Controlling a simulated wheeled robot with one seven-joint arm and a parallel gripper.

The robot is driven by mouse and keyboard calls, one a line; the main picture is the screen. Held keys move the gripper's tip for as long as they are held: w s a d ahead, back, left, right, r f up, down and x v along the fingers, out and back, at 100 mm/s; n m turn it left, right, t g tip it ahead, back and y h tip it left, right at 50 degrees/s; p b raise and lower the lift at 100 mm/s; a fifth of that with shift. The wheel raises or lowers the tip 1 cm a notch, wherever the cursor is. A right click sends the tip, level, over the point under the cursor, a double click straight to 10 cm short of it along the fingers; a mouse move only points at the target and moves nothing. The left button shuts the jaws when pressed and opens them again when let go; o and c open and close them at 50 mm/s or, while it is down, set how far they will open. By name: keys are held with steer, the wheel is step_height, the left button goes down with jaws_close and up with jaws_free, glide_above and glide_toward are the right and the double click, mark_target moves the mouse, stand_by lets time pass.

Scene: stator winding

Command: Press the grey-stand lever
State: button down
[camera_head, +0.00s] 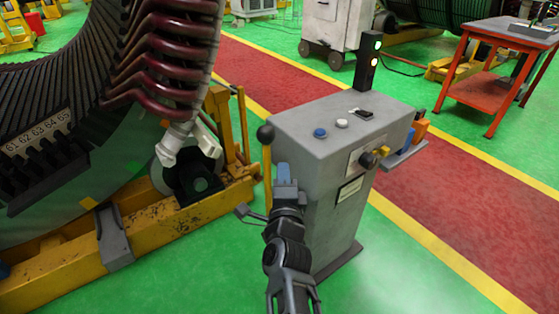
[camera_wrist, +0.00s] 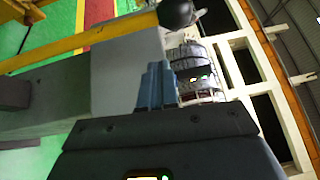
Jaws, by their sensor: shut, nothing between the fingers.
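The grey stand (camera_head: 335,125) is a box-shaped pedestal on the green floor, right of centre in the head view. Its lever is a yellow rod with a black ball knob (camera_head: 265,133), upright along the stand's left side. In the wrist view the ball knob (camera_wrist: 175,12) is at the top edge, with the yellow rod (camera_wrist: 85,40) running left from it. My gripper (camera_head: 284,170) points up in front of the stand, to the right of and below the ball. Its bluish fingers (camera_wrist: 157,85) are shut and empty. They appear apart from the lever.
The stand's top carries a blue button (camera_head: 320,133), a white button (camera_head: 342,124) and a lamp post (camera_head: 368,60). A second black knob (camera_head: 368,160) juts from its front. The large stator (camera_head: 110,150) on a yellow base fills the left. A red cart (camera_head: 478,85) stands back right.

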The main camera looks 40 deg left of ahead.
steer(key=p+v, duration=0.2)
steer(key=v, duration=0.4)
steer(key=shift+r, duration=0.2)
steer(key=shift+d, duration=0.1)
